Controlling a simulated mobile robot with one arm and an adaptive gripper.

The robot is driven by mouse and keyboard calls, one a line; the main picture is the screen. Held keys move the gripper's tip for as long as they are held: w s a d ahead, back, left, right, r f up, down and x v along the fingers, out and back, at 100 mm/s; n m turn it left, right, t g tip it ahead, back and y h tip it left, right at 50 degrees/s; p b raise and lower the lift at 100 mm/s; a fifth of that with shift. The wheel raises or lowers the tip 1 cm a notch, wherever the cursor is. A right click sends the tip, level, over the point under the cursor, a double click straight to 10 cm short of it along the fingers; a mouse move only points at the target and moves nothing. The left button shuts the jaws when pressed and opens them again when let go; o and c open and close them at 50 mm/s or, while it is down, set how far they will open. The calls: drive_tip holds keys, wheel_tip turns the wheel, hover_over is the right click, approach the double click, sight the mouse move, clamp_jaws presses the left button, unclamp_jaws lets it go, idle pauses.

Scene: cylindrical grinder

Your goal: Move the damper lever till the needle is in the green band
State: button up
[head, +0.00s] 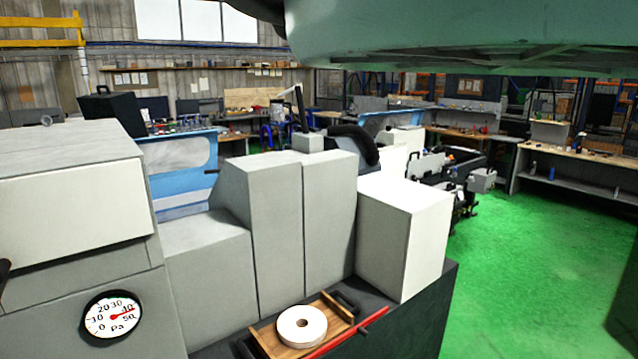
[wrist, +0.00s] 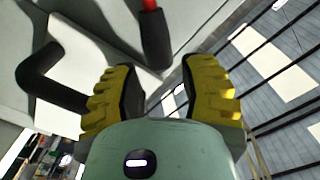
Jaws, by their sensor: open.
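A round white pressure gauge (head: 112,315) marked in Pa sits on the front of the grey machine at the lower left of the head view. Its red needle points right, near the 40 mark. I cannot make out a green band on it. In the wrist view a dark grip with a red shaft (wrist: 156,42), perhaps the damper lever, stands beyond the gap between my fingers. My gripper (wrist: 158,82), with yellow fingers and dark pads, is open and appears empty. It is not visible in the head view.
A curved dark handle (wrist: 45,75) is left of my fingers in the wrist view. A wooden tray (head: 342,301) holds a white ring (head: 302,327) on the dark ledge, beside a red bar (head: 345,332). Grey cabinets (head: 330,220) stand behind. Green floor (head: 530,250) is open at right.

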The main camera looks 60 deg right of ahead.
drive_tip(key=x, duration=0.3)
drive_tip(key=shift+w+d+p, duration=0.1)
drive_tip(key=shift+d+p, duration=0.1)
drive_tip(key=shift+p, duration=0.2)
drive_tip(key=shift+w, duration=0.2)
drive_tip(key=shift+o, duration=0.3)
clamp_jaws()
